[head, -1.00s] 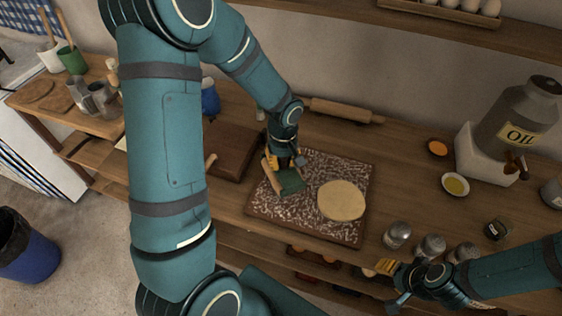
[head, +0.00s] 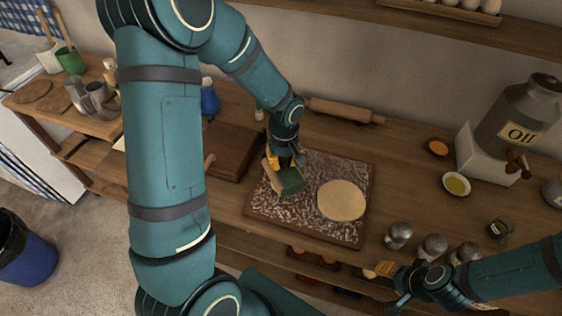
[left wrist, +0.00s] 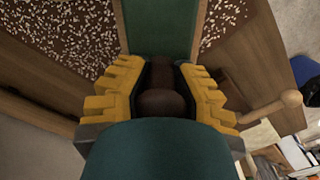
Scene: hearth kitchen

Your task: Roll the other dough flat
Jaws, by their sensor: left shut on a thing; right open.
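A flat, round, pale dough (head: 342,200) lies on the right half of the floured board (head: 340,233). No second dough shows; the arm and tool hide part of the board's left side. A wooden rolling pin (head: 346,111) lies at the back by the wall. My left gripper (head: 284,160) is over the board's left part, shut on the dark brown handle of a green flat tool (head: 290,181) with pale wooden edges. In the left wrist view the handle (left wrist: 163,102) sits between the yellow fingers. My right gripper (head: 392,284) is open and empty at the counter's front edge.
A brown wooden box or board (head: 225,150) lies left of the floured board. Several metal-topped shakers (head: 432,247) stand at the front right, near my right gripper. Two small bowls (head: 456,184) and an oil can (head: 522,112) are farther right.

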